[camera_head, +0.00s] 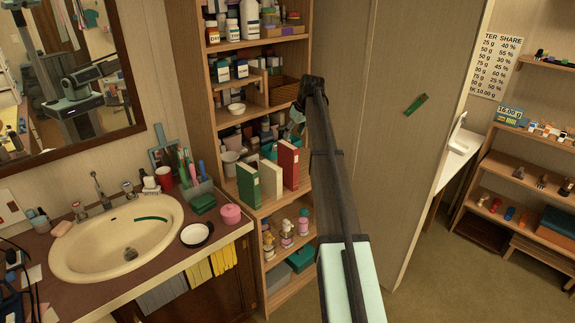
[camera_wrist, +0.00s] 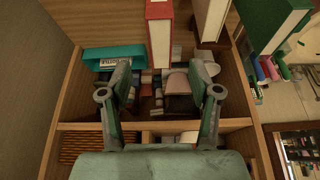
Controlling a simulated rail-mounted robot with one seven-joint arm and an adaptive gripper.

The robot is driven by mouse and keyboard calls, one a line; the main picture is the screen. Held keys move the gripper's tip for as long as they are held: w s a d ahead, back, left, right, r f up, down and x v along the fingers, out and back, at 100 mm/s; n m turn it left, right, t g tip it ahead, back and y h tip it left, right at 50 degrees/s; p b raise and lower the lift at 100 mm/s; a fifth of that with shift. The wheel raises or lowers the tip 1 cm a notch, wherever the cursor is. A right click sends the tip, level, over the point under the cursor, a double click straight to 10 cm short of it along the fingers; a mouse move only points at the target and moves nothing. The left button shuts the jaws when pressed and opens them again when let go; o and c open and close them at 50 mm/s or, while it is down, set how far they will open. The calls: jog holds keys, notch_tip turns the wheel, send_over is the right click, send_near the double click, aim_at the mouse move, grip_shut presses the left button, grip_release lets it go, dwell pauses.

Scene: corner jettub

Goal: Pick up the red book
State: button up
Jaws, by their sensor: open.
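The red book (camera_head: 289,165) stands upright on the shelf at the right end of a row of three books. In the wrist view the red book (camera_wrist: 159,10) is at the top centre, its page edges facing me. My gripper (camera_head: 298,118) is open and empty, above the red book in the head view. In the wrist view my gripper (camera_wrist: 161,70) has its two fingers spread, with the book beyond the gap between the tips. I see no contact. My arm hides part of the shelf's right side.
A cream book (camera_head: 270,177) and a green book (camera_head: 247,187) stand just left of the red one. Bottles and a basket (camera_head: 284,91) fill the upper shelves. A tall panel (camera_head: 385,150) stands to the right. The sink (camera_head: 120,240) and a pink jar (camera_head: 230,214) are at left.

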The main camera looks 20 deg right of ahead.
aim_at(286, 152)
jog(key=p+x, duration=0.1)
jog(key=x, duration=0.5)
jog(key=shift+w+f, duration=0.15)
jog(key=shift+w, duration=0.05)
jog(key=p+x, duration=0.2)
jog(key=x, duration=0.2)
jog(key=shift+a+p, duration=0.15)
jog(key=shift+p, duration=0.15)
jog(key=shift+w+f, duration=0.2)
jog(key=shift+f, duration=0.35)
jog(key=shift+f, duration=0.25)
grip_shut()
